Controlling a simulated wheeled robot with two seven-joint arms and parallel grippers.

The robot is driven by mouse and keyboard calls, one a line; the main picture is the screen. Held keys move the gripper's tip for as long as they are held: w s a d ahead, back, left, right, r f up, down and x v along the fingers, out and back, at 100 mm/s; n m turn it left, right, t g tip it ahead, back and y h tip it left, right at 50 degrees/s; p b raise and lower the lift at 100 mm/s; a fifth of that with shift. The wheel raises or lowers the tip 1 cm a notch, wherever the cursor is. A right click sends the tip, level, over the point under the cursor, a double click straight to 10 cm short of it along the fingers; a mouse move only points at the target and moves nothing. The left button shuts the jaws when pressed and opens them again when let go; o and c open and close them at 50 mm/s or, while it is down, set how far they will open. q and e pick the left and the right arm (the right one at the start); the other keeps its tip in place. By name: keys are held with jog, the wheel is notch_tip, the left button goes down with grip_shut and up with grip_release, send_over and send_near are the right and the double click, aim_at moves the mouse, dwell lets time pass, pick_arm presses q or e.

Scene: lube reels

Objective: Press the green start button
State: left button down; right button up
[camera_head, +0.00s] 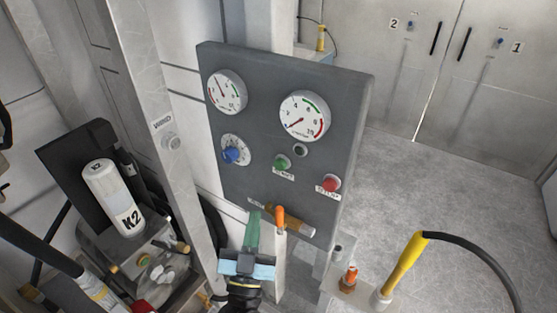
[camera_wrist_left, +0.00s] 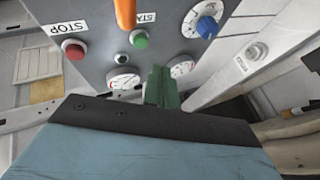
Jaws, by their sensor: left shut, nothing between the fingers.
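The green start button (camera_head: 281,162) sits on the dark grey control panel (camera_head: 265,180), below the larger gauge and left of the red stop button (camera_head: 331,183). It also shows in the left wrist view (camera_wrist_left: 138,39), unobstructed, beyond my fingers. My left gripper (camera_head: 254,214) is in front of the panel's lower edge, lower and to the left of the start button. Its green fingers are shut together and empty, and they also show in the left wrist view (camera_wrist_left: 160,75). They appear apart from the button. My right gripper is not in view.
An orange lever (camera_head: 280,215) sticks out just right of my left fingers. A blue knob (camera_head: 231,155) and two gauges are on the panel. A yellow-ended hose (camera_head: 404,262) stands at lower right. A white K2 canister (camera_head: 112,195) is at left. Floor at right is clear.

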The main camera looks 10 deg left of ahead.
pick_arm(q)
jog(key=r+y, duration=0.1)
jog(key=r, duration=0.1)
jog(key=r+n+y, duration=0.1)
jog(key=a+r+n+t+y, duration=0.1)
jog(key=r, duration=0.1)
jog(key=shift+s+a+r, duration=0.1)
jog(key=shift+s+r, duration=0.25)
jog(key=shift+w, duration=0.1)
jog(key=b, duration=0.3)
send_near(280, 165)
jog(key=w+a+r, duration=0.3)
jog(key=r, duration=0.1)
jog(key=shift+w+d+b, duration=0.15)
jog(key=shift+w+b, duration=0.15)
jog(key=shift+w, duration=0.2)
jog(key=shift+w, duration=0.1)
dwell(1.0)
jog(key=shift+w+d+r, duration=0.1)
jog(key=shift+w, duration=0.05)
